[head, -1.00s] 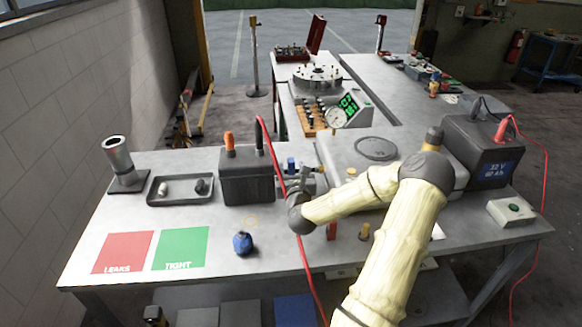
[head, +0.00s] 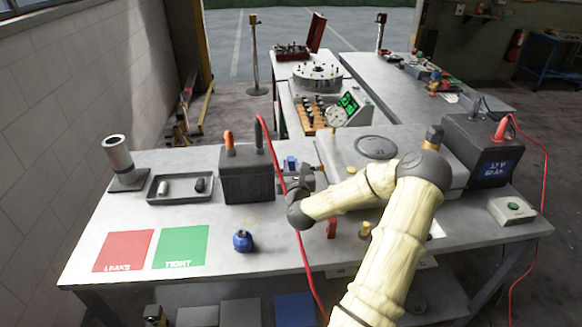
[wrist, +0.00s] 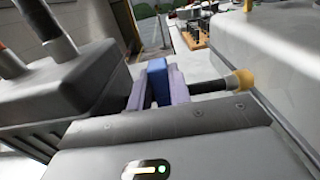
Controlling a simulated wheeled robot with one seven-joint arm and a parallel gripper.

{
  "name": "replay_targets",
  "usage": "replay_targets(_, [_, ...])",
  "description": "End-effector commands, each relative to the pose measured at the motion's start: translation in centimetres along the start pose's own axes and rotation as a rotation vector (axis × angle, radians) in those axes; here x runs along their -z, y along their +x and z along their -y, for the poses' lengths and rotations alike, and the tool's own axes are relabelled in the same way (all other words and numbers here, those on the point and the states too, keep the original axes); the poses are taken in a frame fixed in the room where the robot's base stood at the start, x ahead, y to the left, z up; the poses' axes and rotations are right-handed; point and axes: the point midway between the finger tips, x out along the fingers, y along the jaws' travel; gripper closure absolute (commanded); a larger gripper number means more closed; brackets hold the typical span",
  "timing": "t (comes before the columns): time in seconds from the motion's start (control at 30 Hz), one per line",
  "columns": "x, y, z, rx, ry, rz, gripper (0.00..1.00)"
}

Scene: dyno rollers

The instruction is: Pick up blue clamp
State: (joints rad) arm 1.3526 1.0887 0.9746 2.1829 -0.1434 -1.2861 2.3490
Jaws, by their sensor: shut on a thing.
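The blue clamp (wrist: 157,70) shows in the wrist view as a small blue block between the two pale fingers of my gripper (wrist: 158,84). My gripper is shut on it. In the head view the clamp's blue top (head: 291,163) shows just right of the black battery box, beside my gripper (head: 300,176). Its lower part is hidden by the fingers and the wrist. I cannot tell whether it still touches the bench.
A black battery (head: 246,178) with a red cable (head: 297,252) stands close left of my gripper. A grey housing (head: 335,150) is close on the right. A dark rod with a yellow end (wrist: 243,82) lies right of the fingers. A blue knobbed object (head: 243,242) stands in front.

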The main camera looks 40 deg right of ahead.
Motion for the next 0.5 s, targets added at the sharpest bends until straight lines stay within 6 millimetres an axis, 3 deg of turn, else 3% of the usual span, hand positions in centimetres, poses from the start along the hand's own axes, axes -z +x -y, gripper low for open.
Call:
replay_targets(0.27, [-0.7, 0.0, 0.0, 0.0, -0.001, 0.002, 1.0])
replay_targets(0.5, [-4.7, 0.0, 0.1, 0.002, -0.002, 0.005, 1.0])
